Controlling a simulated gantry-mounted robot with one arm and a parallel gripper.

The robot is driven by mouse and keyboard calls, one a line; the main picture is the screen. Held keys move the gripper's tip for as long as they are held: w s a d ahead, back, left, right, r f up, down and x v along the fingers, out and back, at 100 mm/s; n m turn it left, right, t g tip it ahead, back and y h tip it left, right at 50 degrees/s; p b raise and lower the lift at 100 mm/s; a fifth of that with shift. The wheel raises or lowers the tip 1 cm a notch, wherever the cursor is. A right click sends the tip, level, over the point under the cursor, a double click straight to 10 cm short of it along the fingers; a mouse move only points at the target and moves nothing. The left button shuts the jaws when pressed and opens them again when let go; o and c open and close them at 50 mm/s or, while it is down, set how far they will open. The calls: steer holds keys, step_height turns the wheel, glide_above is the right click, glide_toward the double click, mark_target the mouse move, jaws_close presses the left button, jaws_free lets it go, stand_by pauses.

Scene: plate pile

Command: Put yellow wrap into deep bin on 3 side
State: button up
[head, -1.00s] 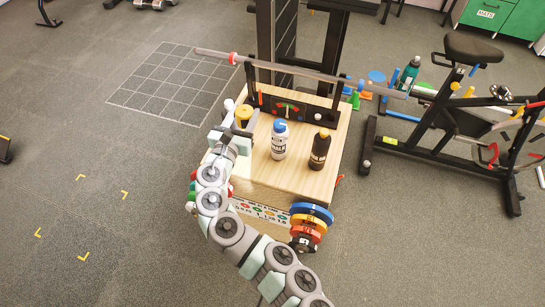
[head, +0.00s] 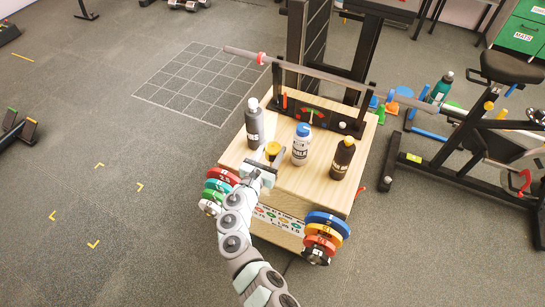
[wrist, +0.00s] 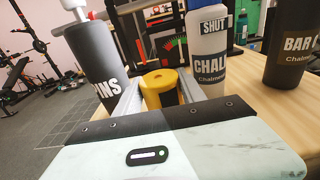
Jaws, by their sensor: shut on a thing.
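The yellow wrap (head: 272,149), a short roll with a dark patch, is gripped between the fingers of my gripper (head: 268,158). In the wrist view the wrap (wrist: 162,84) stands roughly upright between the two pale fingers (wrist: 162,100). It is over the left front part of the wooden box top (head: 305,183), between the grey PINS bottle and the white CHALK bottle. I cannot tell whether its base touches the wood. I cannot make out a deep bin marked 3 in either view.
The PINS bottle (head: 254,128), CHALK bottle (head: 301,147) and dark BAR bottle (head: 343,158) stand close around on the box top. A barbell (head: 330,77) lies across racks at the back. Coloured plates (head: 325,232) hang at the front right, others (head: 221,185) at the left.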

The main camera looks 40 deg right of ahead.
mark_target(270, 161)
steer(key=shift+f+b, duration=0.45)
steer(key=shift+f, duration=1.05)
steer(key=shift+f, duration=0.2)
steer(key=o, duration=1.4)
steer(key=shift+c, duration=0.2)
steer(key=shift+r, duration=0.25)
steer(key=p+v, duration=0.1)
steer(key=v, duration=1)
steer(key=shift+a+f, duration=0.15)
steer(key=shift+a, duration=0.1)
steer(key=shift+o, duration=0.4)
steer(key=shift+s+a, duration=0.25)
steer(key=shift+s, duration=0.05)
